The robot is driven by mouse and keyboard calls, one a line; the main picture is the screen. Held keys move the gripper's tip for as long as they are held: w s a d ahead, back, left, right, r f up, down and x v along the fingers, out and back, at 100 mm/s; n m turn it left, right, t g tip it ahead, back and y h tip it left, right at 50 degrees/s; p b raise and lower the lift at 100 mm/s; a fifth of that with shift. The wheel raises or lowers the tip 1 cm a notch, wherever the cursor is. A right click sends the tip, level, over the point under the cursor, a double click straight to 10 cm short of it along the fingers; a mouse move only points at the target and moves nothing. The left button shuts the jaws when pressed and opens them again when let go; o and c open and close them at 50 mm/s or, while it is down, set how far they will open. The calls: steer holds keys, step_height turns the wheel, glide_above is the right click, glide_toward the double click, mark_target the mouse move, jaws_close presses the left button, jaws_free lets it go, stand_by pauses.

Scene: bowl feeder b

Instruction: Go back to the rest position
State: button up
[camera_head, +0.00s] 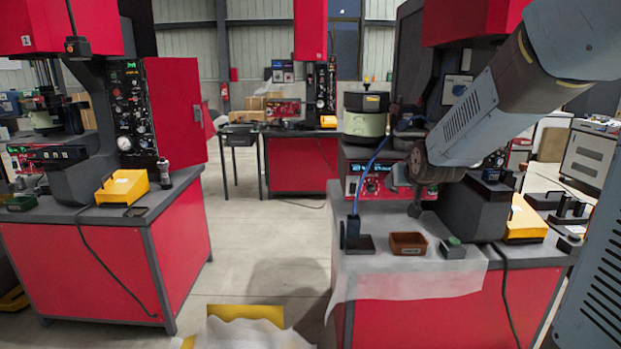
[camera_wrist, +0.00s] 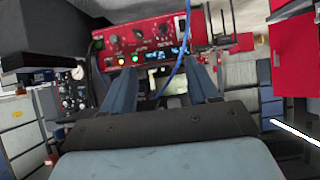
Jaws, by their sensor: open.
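My arm (camera_head: 475,115) reaches in from the upper right of the head view, above the right red workbench. Its far end is beside the red control panel, and my fingers cannot be made out there. In the wrist view my gripper (camera_wrist: 163,80) has two blue-grey fingers set well apart. It is open, with nothing held between the fingers. The red control panel (camera_wrist: 140,42), with knobs and lit buttons, lies beyond the fingertips; it also shows in the head view (camera_head: 374,187).
The right workbench (camera_head: 440,318) carries a brown tray (camera_head: 408,243), a green-topped button box (camera_head: 452,247), a yellow bin (camera_head: 525,220) and a blue hose (camera_head: 370,170). A pale green bowl feeder (camera_head: 364,123) stands behind. Another machine bench (camera_head: 100,265) is at left, with open floor between.

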steer(key=s+r+g, duration=0.3)
steer(key=s+g, duration=0.2)
steer(key=s, duration=2.6)
steer(key=shift+g, duration=0.4)
steer(key=shift+s, duration=0.1)
